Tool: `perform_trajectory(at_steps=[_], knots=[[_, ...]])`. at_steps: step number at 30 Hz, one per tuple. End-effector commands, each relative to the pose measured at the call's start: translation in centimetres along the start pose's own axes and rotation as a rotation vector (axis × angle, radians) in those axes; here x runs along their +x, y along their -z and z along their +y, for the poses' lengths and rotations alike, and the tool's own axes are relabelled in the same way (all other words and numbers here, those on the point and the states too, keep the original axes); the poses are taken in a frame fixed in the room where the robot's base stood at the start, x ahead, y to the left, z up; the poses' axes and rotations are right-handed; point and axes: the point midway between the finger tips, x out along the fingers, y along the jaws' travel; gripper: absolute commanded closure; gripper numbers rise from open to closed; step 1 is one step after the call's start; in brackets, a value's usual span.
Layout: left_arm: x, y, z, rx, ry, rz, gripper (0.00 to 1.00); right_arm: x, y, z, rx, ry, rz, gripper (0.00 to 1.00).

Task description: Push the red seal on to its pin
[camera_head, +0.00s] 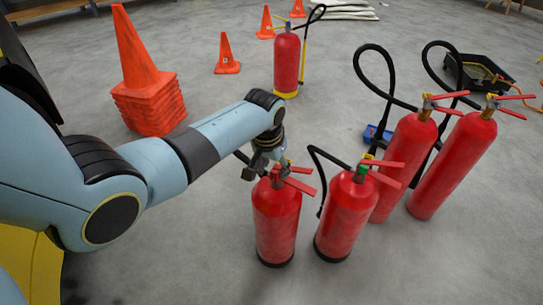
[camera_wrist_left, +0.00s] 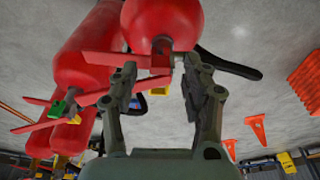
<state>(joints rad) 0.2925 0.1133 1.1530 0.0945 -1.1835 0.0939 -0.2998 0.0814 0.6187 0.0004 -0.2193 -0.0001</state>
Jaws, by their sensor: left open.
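The nearest left red extinguisher (camera_head: 276,220) stands upright on the floor, with red levers (camera_head: 300,185) at its head. My left gripper (camera_head: 266,170) is open at that head, its fingers pointing down. In the left wrist view, the open fingers (camera_wrist_left: 160,72) stand either side of the valve and levers of the extinguisher (camera_wrist_left: 160,20), with nothing clearly held. I cannot make out the red seal or its pin against the red levers; the gripper may hide them. A second extinguisher (camera_head: 346,215) beside it carries a green piece (camera_head: 362,171) at its valve. My right gripper is not in view.
Two taller extinguishers (camera_head: 405,165) (camera_head: 455,160) with black hoses stand close on the right. Another (camera_head: 286,65) stands farther back. Stacked orange cones (camera_head: 150,100) and a single cone (camera_head: 227,55) are behind my left arm. The floor in front is clear.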

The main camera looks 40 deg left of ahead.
Motion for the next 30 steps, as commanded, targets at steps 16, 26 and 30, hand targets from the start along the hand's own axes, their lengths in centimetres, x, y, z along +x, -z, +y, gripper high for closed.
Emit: perform_trajectory(at_steps=[16,26,30], knots=[[-10.1,0.0,0.0,0.0,0.0,0.001,0.52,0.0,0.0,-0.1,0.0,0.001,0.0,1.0],[-11.1,-0.2,0.0,0.0,0.001,-0.003,0.52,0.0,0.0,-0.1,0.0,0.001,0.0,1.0],[-9.4,-3.3,-0.2,0.001,0.003,-0.058,0.52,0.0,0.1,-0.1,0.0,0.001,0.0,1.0]])
